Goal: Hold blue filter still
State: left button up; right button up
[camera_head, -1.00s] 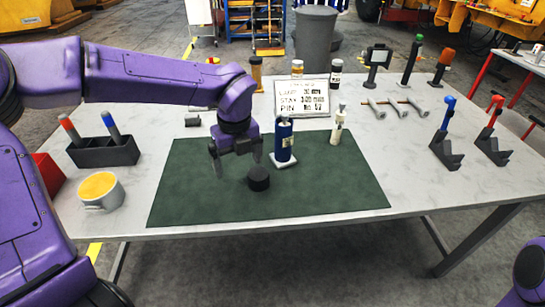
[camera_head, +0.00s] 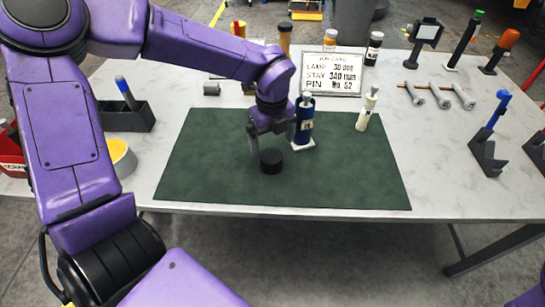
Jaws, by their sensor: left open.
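The blue filter (camera_head: 305,128) is a dark blue cylinder with a pale label and a grey top. My left gripper (camera_head: 272,144) points down just left of the filter, jaws apart and nothing held. Its right finger is close to the filter's left side; I cannot tell whether it touches. A black round puck (camera_head: 271,162) lies on the mat just below the gripper in the picture. My right gripper is out of view.
A white bottle (camera_head: 363,118) stands right of the filter. Behind is a job card (camera_head: 331,74) with jars around it. A dark holder (camera_head: 128,118) is at left. Stands with blue (camera_head: 487,150) and other tools are at right. The mat's front and right are clear.

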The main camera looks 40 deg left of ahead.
aim_at(271, 155)
pick_arm(q)
jog(key=shift+s, duration=0.3)
jog(key=shift+d+f+p, duration=0.15)
jog(key=shift+f+p, duration=0.4)
jog(key=shift+f, duration=2.15)
jog(key=c, duration=1.1)
